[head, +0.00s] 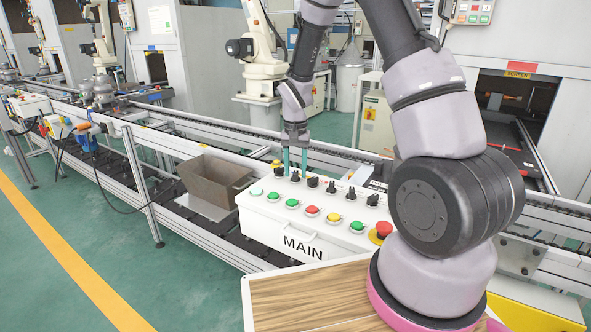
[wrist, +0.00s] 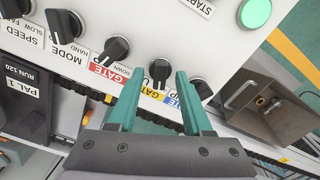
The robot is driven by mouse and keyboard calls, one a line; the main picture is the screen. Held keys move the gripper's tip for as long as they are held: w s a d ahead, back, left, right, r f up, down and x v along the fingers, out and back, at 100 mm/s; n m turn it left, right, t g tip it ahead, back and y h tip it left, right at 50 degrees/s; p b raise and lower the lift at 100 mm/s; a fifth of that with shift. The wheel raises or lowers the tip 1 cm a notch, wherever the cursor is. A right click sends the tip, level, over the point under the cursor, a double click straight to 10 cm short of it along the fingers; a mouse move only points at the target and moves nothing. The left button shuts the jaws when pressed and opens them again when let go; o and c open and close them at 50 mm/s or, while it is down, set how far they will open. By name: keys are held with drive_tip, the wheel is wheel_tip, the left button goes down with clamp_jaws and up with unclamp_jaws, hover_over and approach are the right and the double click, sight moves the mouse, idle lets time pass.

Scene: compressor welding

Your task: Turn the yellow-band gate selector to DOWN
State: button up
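The yellow-band gate selector is a black knob (wrist: 160,71) on the white control panel, with a yellow label strip below it in the wrist view. My gripper (wrist: 158,76) is open, its two teal fingers on either side of this knob in that view. I cannot tell whether they touch it. In the head view my gripper (head: 295,173) points down at the back left of the panel (head: 262,231) marked MAIN. The knob's pointer appears roughly upright in the wrist view; its label is partly hidden by the fingers.
A red-band GATE selector (wrist: 116,48) is close on the left. Another black knob (wrist: 201,88) is partly behind the right finger, near a blue strip. Coloured buttons and a red emergency stop (head: 383,229) line the panel. A brown bin (head: 212,184) stands beside it.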

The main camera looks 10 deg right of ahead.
drive_tip(key=shift+r, duration=0.1)
wheel_tip(320, 180, up, 11)
drive_tip(key=shift+f, duration=0.2)
idle(0.6)
wheel_tip(320, 180, up, 8)
drive_tip(key=r+t, duration=0.1)
hover_over(296, 173)
drive_tip(key=s+d, duration=0.2)
drive_tip(key=s, duration=0.2)
drive_tip(key=s+d+r+t+y, duration=0.1)
drive_tip(key=s+d+r+t, duration=0.1)
drive_tip(key=s+r, duration=0.45)
drive_tip(key=s+d+r+t+y, duration=0.1)
drive_tip(key=s+r+t, duration=0.3)
drive_tip(key=s, duration=0.9)
wheel_tip(296, 173, up, 3)
drive_tip(key=shift+s+d+f, duration=0.15)
drive_tip(key=shift+s+d, duration=0.1)
drive_tip(key=shift+d, duration=0.2)
